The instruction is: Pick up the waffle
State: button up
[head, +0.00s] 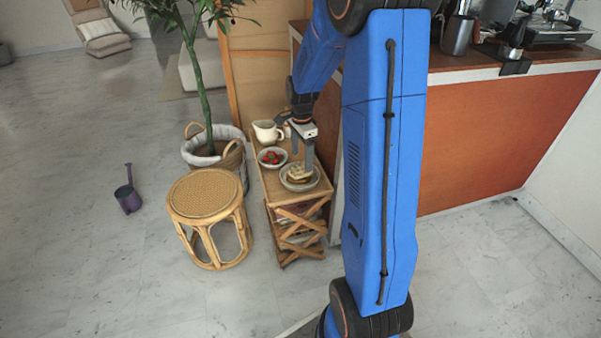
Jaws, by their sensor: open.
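The waffle (297,173) is pale golden brown and lies on a light plate (288,186) at the near end of a narrow wooden side table (264,188). My gripper (303,164) points down over the plate. It is open, with one finger to the left of the waffle's far edge and the other over its right part. Whether the fingers touch the waffle or hover just above it I cannot tell. Part of the waffle is hidden behind the fingers.
Behind the plate stand a bowl of strawberries (272,157) and a cream pitcher (267,132). A rattan stool (206,196) is left of the table. A potted plant (220,155) stands behind. An orange counter (500,135) is at right. Floor at left is mostly clear.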

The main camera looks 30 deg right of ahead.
aim_at(300, 170)
jog(key=shift+w+a+f, duration=0.1)
jog(key=shift+w+f, duration=0.05)
jog(key=shift+f, duration=1.2)
jog(key=shift+w+f, duration=0.1)
jog(key=shift+f, duration=1.2)
jog(key=c, duration=1.1)
